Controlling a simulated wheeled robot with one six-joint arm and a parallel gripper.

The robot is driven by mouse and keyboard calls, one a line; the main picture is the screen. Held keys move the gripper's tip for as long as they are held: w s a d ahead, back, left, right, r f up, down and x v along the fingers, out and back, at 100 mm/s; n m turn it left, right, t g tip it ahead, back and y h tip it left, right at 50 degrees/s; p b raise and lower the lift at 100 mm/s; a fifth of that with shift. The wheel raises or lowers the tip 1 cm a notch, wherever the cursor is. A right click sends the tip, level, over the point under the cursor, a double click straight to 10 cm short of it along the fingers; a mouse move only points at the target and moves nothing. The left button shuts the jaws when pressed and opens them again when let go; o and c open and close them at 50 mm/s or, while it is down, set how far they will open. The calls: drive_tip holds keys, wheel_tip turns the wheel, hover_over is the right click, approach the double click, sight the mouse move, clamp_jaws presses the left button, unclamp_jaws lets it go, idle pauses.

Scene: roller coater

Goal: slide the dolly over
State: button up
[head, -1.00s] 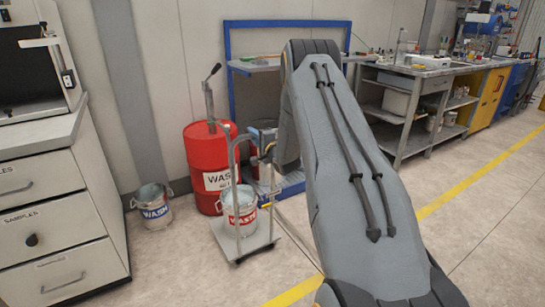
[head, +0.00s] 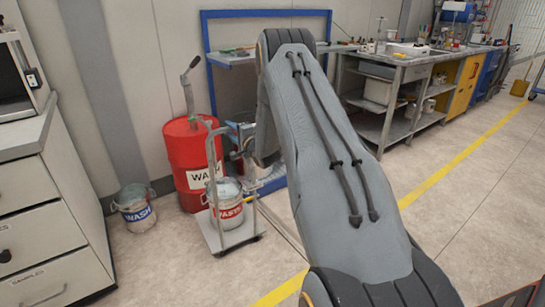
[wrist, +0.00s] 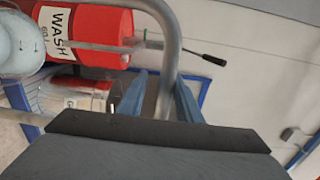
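The dolly (head: 226,233) stands on the floor left of centre in the head view. It is a small grey platform with an upright tube handle (head: 211,150), and it carries a metal bucket with a red "WASTE" label (head: 229,211). In the wrist view the bent grey handle tube (wrist: 173,50) runs down between the two blue fingers of my gripper (wrist: 161,90). The fingers stand on either side of the tube, with gaps visible, so the gripper looks open around it. My arm hides most of the gripper in the head view.
A red drum (head: 185,150) with a pump stands close behind the dolly. A "WASH" bucket (head: 135,212) sits to the left, near the drawer cabinet (head: 45,215). A blue-framed bench (head: 207,70) is behind. Open floor with a yellow line (head: 440,180) lies to the right.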

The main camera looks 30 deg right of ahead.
drive_tip(key=shift+o, duration=0.3)
drive_tip(key=shift+d+r, duration=0.3)
drive_tip(key=shift+d, duration=0.05)
drive_tip(key=shift+r, duration=0.1)
drive_tip(key=shift+s, duration=0.25)
drive_tip(key=s+p, duration=0.7)
drive_tip(key=s, duration=0.4)
drive_tip(key=shift+s+d, duration=0.2)
drive_tip(key=shift+d, duration=0.05)
